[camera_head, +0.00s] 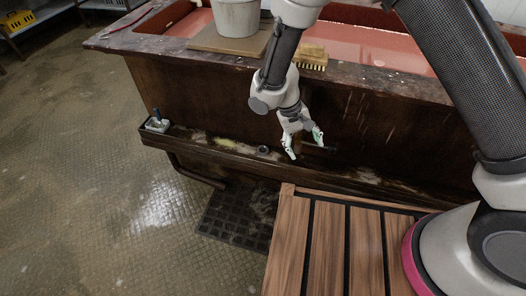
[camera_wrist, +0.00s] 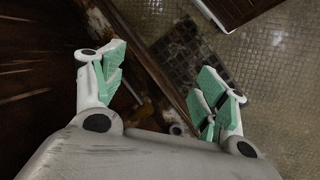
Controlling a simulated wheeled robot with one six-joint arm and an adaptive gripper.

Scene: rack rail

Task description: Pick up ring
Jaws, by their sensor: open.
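A small dark ring (camera_head: 263,149) lies on the narrow ledge (camera_head: 225,150) along the front of the brown tank.
A brass-coloured fitting (camera_wrist: 143,109) shows beyond my fingers. A small pale holder with a blue handle (camera_head: 157,123) stands at the ledge's left end. A brush (camera_head: 312,58) and a bucket (camera_head: 237,17) sit on the tank top. A slatted wooden surface (camera_head: 330,245) is in front.

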